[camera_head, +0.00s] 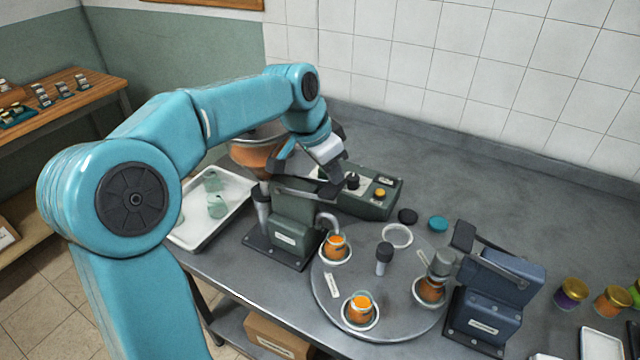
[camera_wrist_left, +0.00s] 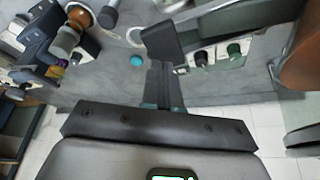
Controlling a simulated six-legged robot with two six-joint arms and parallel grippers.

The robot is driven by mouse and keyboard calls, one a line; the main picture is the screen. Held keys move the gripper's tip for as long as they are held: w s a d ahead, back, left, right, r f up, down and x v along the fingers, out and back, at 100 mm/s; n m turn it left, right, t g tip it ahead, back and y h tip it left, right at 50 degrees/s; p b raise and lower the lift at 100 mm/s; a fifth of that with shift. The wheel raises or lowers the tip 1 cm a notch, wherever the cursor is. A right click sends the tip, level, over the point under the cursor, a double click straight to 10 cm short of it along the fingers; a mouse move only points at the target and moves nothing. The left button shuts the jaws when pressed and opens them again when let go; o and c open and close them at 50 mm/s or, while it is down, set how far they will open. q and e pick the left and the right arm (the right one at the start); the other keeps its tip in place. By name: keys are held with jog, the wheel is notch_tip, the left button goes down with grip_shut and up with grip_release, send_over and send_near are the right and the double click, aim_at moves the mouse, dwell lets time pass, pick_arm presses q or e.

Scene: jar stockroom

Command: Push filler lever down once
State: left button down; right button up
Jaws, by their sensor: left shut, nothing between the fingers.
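The green filler (camera_head: 294,212) stands on the bench below an orange-filled hopper (camera_head: 256,150). Its lever (camera_head: 300,188) is a grey bar with a black end pad, and it looks about level. The pad (camera_wrist_left: 162,44) also shows in the left wrist view. My left gripper (camera_head: 332,172) is shut and empty, right over the pad end; the arm and wrist partly hide the hopper. In the left wrist view the closed fingers (camera_wrist_left: 163,84) reach the pad's edge; I cannot tell whether they touch. An orange-filled jar (camera_head: 336,247) sits under the spout. My right gripper is not in view.
A round turntable (camera_head: 390,333) carries jars, including an orange-filled one (camera_head: 361,309), and a central black-topped post (camera_head: 384,256). A blue capper (camera_head: 500,285) stands right. A green control box (camera_head: 370,205) is behind the filler, a white tray (camera_head: 190,236) left.

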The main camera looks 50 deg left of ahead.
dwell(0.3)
pick_arm(q)
notch_tip(320, 180, up, 5)
jog(key=p, duration=0.4)
jog(key=shift+r, duration=0.1)
jog(key=shift+s, duration=0.1)
dwell(0.4)
